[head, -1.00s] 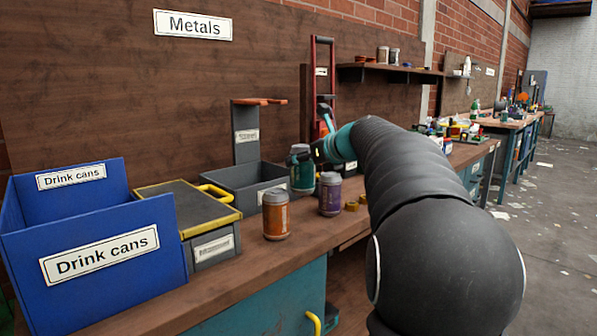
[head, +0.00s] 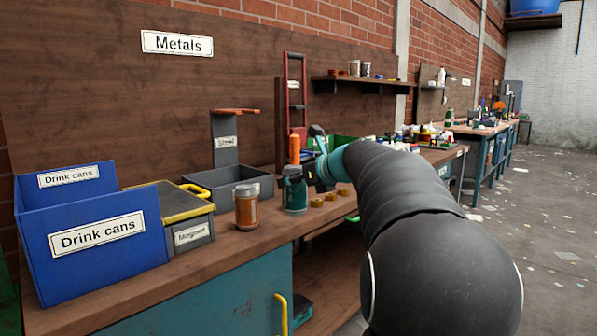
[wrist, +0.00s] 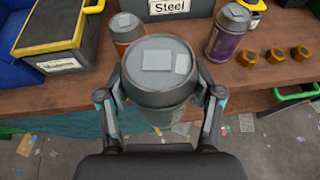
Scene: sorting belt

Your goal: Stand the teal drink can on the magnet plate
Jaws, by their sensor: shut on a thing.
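My gripper (head: 313,174) is shut on the teal drink can (head: 294,192), which is held upright. In the wrist view the can's grey lid (wrist: 160,65) fills the middle, between the two fingers (wrist: 162,108). The can appears to hang near or just past the bench's front edge. The magnet plate is the dark, yellow-edged top (head: 160,199) of a box labelled "Magnet", to the can's left beyond the orange can. Its empty top also shows in the wrist view (wrist: 52,24).
An orange can (head: 246,209) stands between the plate and my gripper. A purple can (wrist: 227,36) stands behind the held can. The Steel bin (head: 262,186) is behind, several brass nuts (head: 330,196) to the right. The blue Drink cans bin (head: 110,262) is at far left.

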